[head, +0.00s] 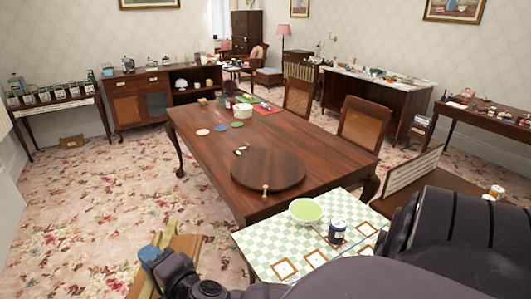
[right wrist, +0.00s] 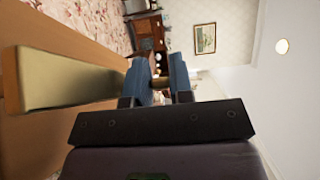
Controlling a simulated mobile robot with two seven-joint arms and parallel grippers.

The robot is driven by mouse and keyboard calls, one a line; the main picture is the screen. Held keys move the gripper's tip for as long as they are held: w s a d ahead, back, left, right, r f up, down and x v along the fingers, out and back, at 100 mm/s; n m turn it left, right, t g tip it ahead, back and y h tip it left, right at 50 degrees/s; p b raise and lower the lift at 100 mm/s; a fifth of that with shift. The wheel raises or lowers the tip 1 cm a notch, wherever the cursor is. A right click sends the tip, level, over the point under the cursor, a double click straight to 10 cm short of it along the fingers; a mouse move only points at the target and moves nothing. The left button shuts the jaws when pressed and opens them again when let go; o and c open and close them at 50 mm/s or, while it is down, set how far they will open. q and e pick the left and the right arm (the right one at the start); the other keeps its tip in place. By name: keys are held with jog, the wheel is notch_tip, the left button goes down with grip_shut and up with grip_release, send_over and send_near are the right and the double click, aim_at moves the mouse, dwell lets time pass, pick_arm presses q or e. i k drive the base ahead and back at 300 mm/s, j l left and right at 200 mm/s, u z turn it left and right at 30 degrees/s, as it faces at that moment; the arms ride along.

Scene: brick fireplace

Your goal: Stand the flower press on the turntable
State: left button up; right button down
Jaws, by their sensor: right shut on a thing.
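The turntable (head: 272,166), a round dark wooden disc, lies flat on the long dining table, with a small brass-coloured piece at its near edge. My right gripper (head: 152,254) reaches across to the lower left of the head view, apart from the turntable. It is shut on a tan wooden thing (head: 190,246), apparently the flower press. In the right wrist view a small brownish part shows between the blue fingers (right wrist: 160,84), and a cream and brown layered body (right wrist: 65,82) fills the left. My arm and the frame edge hide part of it. My left gripper is not in view.
The dining table (head: 200,143) also holds small white pieces, coloured discs and a white pot. A green-checked table (head: 262,243) in front bears a bowl (head: 305,211), a dark can (head: 337,231) and square frames. Chairs stand along the far side. Carpet is open at the left.

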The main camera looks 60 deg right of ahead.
aim_at(263, 165)
jog(key=i+z, duration=0.25)
jog(key=i, duration=0.55)
jog(key=i+j+z, duration=0.1)
jog(key=i+z, duration=0.15)
jog(key=i, duration=0.5)
jog(key=i+z, duration=0.35)
jog(key=i, duration=0.4)
jog(key=i+z, duration=0.8)
jog(key=i, duration=0.15)
jog(key=i+j+z, duration=0.1)
jog(key=i+z, duration=0.25)
jog(key=z, duration=0.25)
jog(key=i+z, duration=0.1)
jog(key=z, duration=0.25)
jog(key=j+z, duration=0.1)
jog(key=z, duration=0.25)
jog(key=i, duration=0.05)
